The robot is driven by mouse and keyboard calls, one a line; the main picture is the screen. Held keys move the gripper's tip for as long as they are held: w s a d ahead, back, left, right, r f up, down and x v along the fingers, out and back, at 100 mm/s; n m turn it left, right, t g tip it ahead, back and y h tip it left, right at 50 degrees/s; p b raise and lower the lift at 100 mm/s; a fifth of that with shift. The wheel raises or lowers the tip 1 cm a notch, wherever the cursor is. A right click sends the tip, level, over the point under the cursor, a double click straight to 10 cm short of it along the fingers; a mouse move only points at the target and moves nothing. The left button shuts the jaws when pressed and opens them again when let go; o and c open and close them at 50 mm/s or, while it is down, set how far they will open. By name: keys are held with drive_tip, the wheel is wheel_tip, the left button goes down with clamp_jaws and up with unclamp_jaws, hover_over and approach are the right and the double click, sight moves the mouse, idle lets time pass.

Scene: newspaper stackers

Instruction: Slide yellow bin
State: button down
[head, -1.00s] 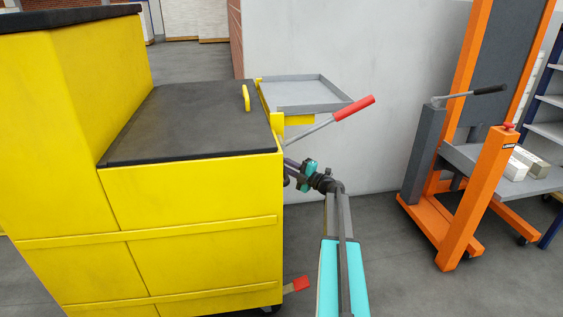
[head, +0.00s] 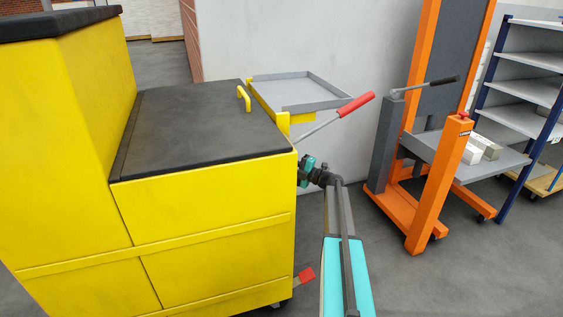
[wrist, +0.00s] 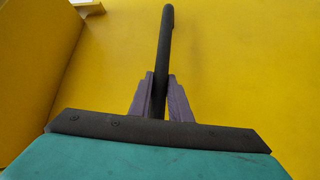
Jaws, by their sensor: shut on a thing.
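The yellow bin (head: 215,255) is a large yellow cabinet with a black top (head: 205,125), filling the left of the head view. Its yellow side also fills the wrist view (wrist: 240,65). A dark bar handle (wrist: 165,50) stands out in front of that side. In the wrist view my gripper (wrist: 160,95) has its two purple-grey fingers on either side of the bar, shut on it. In the head view my arm reaches to the bin's right side, and the bin's edge hides the fingertips.
A grey tray (head: 300,90) and a red-gripped lever (head: 355,104) stick out from the bin's far right. A red pedal (head: 305,275) is low beside it. An orange stacker (head: 440,185) and shelving (head: 525,90) stand to the right. Grey floor (head: 420,285) is clear in front.

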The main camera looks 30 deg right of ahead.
drive_tip(key=shift+a+y, duration=0.3)
drive_tip(key=shift+a, duration=0.2)
drive_tip(key=c, duration=1.7)
unclamp_jaws()
drive_tip(key=shift+a, duration=0.15)
drive_tip(key=shift+c, duration=0.2)
drive_tip(key=shift+o, duration=0.5)
drive_tip(key=shift+w, duration=0.1)
drive_tip(key=shift+d, duration=0.2)
drive_tip(key=shift+s+d, duration=0.3)
drive_tip(key=shift+s, duration=0.2)
drive_tip(key=p+v, duration=0.2)
drive_tip(key=v, duration=1)
drive_tip(key=shift+s, duration=0.3)
